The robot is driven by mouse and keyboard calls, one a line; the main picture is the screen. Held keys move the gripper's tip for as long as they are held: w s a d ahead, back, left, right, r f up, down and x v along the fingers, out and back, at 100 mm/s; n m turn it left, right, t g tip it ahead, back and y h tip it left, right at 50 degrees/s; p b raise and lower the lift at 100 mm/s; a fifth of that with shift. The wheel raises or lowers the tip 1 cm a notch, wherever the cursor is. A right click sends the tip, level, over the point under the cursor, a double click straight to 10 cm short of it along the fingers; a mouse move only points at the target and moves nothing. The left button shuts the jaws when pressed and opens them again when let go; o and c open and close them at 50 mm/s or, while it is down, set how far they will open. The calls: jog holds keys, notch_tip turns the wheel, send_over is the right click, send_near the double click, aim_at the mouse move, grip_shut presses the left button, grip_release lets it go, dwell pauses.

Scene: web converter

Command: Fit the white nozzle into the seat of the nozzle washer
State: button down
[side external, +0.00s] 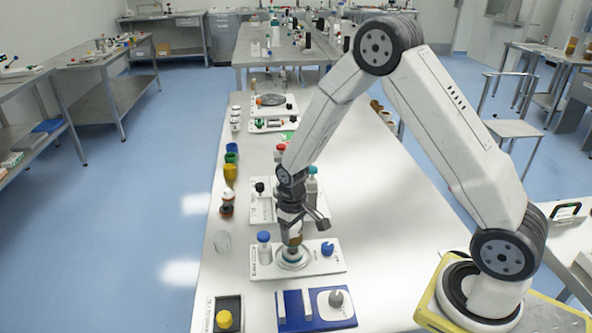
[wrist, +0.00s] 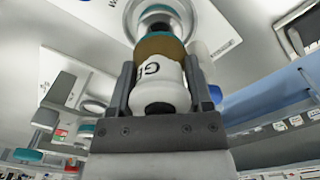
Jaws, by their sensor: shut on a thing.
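The nozzle washer (side external: 262,270) is a white plate with a round, pale ringed seat (side external: 291,264) in its middle. My gripper (side external: 292,228) points down over this seat. In the wrist view my gripper (wrist: 158,85) is shut on the white nozzle (wrist: 160,80), a white body with dark lettering and an amber-brown band (wrist: 160,47) at its far end. A teal ring shows beyond the band, against the round seat. The nozzle looks roughly upright and in line with the seat. The views do not show whether it touches the seat or how deep it sits.
A blue-capped bottle (side external: 264,247) stands left of the seat and a blue knob (side external: 327,249) right of it, both close to my gripper. A blue board (side external: 293,312) lies in front. Another white plate (side external: 261,212) with bottles stands behind. The table's right side is clear.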

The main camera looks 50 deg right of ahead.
aim_at(293, 241)
jog(key=shift+f, duration=1.85)
dwell(1.2)
grip_release()
jog(key=shift+r, duration=0.1)
jog(key=shift+r, duration=3.75)
jog(key=shift+r, duration=0.1)
